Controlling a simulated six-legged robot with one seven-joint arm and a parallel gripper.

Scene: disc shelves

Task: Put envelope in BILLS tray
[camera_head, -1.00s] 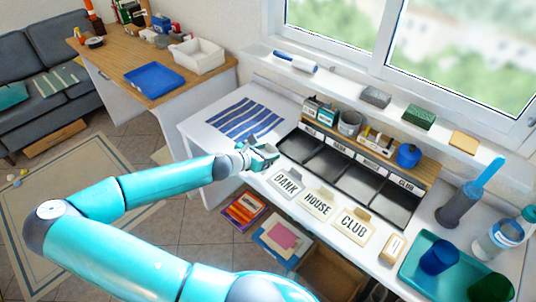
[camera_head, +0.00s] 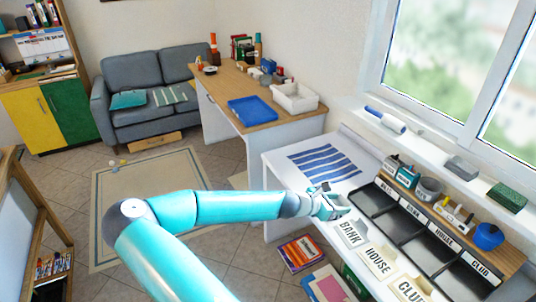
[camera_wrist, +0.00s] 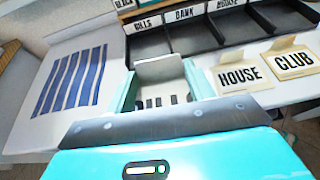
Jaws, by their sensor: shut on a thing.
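My gripper (camera_head: 338,208) is low over the front edge of the white desk, left of the tray row. In the wrist view its fingers (camera_wrist: 160,88) are spread around a pale envelope (camera_wrist: 160,68). The dark marks low on it cannot be read, and the envelope is not clear in the head view. The BILLS tray (camera_head: 374,203) is the leftmost black compartment, beyond my gripper; its label (camera_wrist: 143,23) shows in the wrist view. The BANK card (camera_head: 350,232) is just right of my gripper.
The HOUSE card (camera_head: 379,262) and CLUB card (camera_head: 409,290) lie farther along the desk's front. A blue striped mat (camera_head: 323,162) lies left of the trays. A shelf with small items (camera_head: 428,188) stands behind them. A wooden desk (camera_head: 285,117) is farther back.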

